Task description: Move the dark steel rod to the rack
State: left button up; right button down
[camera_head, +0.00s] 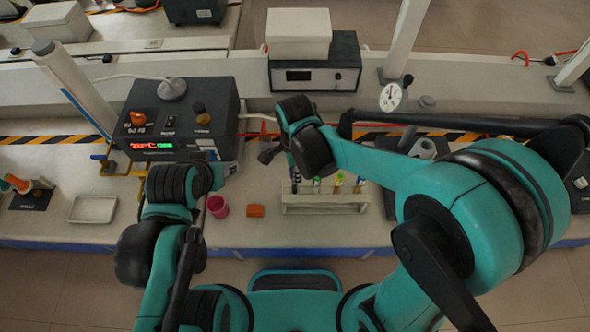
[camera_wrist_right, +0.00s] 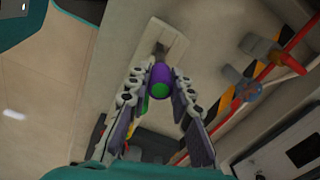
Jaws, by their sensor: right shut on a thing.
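The rack (camera_head: 325,205) is a pale stand on the bench, with several colour-topped rods or tubes in it. In the right wrist view my right gripper (camera_wrist_right: 158,104) is shut on a rod (camera_wrist_right: 158,76) whose near end is purple and green. A dark grey shaft shows beyond it, toward a pale block (camera_wrist_right: 178,42) that looks like the rack. I cannot tell whether the rod touches the rack.
A pink cup (camera_head: 217,206) and an orange block (camera_head: 256,211) lie between my arms. A white tray (camera_head: 93,209) is at left. The front strip of bench before the rack is clear.

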jog(key=shift+f, duration=0.35)
jog(key=shift+f+b, duration=0.15)
jog(key=shift+b, duration=0.15)
jog(key=shift+f+b, duration=1.05)
jog(key=shift+f, duration=0.2)
jog(key=c, duration=0.9)
grip_release()
jog(key=shift+r, duration=0.1)
jog(key=shift+o, duration=0.2)
jog(key=shift+r+p, duration=2.8)
jog(key=shift+r, duration=0.75)
